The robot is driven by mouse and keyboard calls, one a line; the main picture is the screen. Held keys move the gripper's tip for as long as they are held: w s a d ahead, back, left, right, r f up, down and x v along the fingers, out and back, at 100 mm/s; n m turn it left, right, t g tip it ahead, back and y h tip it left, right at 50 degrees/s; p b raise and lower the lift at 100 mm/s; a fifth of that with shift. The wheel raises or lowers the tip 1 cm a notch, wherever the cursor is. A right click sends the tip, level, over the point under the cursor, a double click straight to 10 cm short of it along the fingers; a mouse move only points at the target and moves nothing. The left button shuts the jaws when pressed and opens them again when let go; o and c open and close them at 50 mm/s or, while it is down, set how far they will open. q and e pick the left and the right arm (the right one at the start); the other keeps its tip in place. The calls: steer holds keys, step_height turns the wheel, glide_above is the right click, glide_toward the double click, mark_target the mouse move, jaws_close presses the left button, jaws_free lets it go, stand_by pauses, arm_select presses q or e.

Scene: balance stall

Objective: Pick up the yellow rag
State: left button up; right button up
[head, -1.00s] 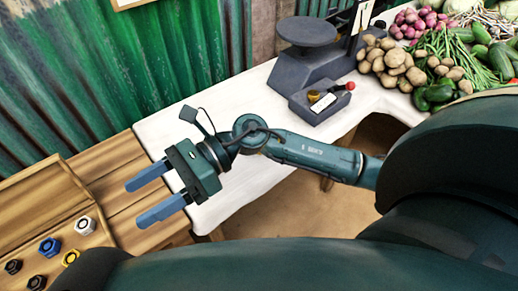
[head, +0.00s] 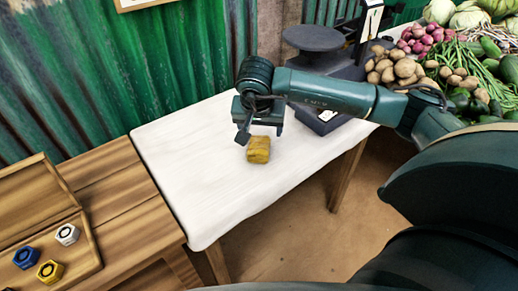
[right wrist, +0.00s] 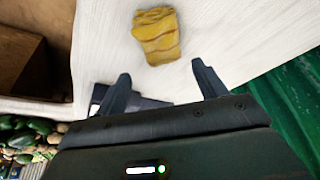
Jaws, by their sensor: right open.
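The yellow rag (head: 258,149) is a small folded bundle lying on the white-covered table (head: 200,170). In the right wrist view the rag (right wrist: 156,36) lies on the white cloth beyond my fingertips, roughly centred between them and apart from them. My right gripper (head: 261,125) is above the table at the rag's far side, partly hidden by its own wrist in the head view. In the right wrist view its two fingers (right wrist: 163,72) are spread with nothing between them. My left gripper is not in view.
A dark scale (head: 315,38) stands at the back of the table, with a grey tray (head: 322,121) in front, partly behind my right arm. Potatoes (head: 392,68) and other vegetables are at the right. A wooden tray (head: 84,240) with several coloured nuts is at the left. A green corrugated wall stands behind.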

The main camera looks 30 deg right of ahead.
mark_target(260, 139)
steer(key=x, duration=0.6)
steer(key=shift+a+f, duration=0.3)
steer(key=c, duration=1.1)
